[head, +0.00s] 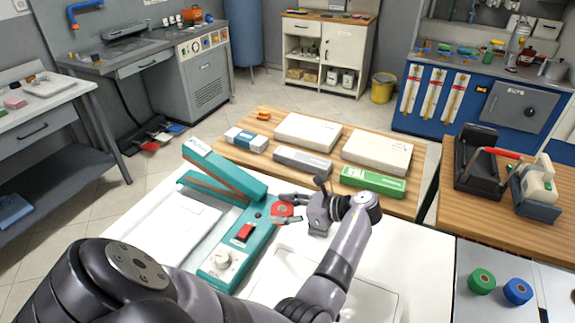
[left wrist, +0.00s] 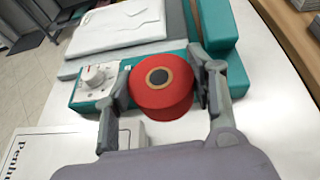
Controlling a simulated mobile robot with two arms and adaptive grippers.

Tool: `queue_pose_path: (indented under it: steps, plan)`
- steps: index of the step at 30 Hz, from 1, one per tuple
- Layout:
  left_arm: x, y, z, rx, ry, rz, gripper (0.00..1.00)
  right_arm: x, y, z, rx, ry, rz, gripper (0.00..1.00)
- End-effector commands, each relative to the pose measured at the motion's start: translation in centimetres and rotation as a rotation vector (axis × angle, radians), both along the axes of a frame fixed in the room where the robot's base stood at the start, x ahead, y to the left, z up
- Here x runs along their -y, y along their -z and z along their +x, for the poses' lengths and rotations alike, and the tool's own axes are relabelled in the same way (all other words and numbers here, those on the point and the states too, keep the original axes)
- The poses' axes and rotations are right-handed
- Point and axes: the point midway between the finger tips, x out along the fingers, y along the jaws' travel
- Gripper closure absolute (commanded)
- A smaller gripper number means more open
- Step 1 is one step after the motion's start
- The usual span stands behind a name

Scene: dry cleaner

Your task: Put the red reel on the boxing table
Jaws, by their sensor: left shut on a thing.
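The red reel (head: 283,210) is held between the fingers of my left gripper (head: 288,209), above the white worktop beside the teal sealing machine (head: 222,258). In the left wrist view the reel (left wrist: 161,86) sits between both fingertips, its dark-centred round face toward the camera. The wooden table with several boxes, apparently the boxing table (head: 415,172), lies just beyond the gripper. My right gripper is not in view.
White boxes (head: 307,131), a grey box (head: 303,161) and a green box (head: 373,181) occupy much of the wooden table. Green (head: 481,281) and blue (head: 517,291) reels stand on a grey surface at the lower right. Narrow bare strips show along the table edges.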

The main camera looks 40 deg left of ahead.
Motion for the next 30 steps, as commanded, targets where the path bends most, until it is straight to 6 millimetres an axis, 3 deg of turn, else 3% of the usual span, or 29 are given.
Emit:
queue_pose_path:
  steps: [3,9,21,30]
  plan:
    - [0.0,3.3,-0.1,-0.006,0.001,-0.001,0.82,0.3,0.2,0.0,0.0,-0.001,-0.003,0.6]
    - [-0.1,6.9,0.0,-0.001,0.0,0.001,0.82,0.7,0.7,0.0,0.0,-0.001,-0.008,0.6]
    - [0.0,11.2,0.0,0.0,0.0,0.0,0.82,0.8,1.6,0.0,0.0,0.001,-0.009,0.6]
    - [0.0,11.5,0.0,0.002,-0.001,0.001,0.82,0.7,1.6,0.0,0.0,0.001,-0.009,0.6]
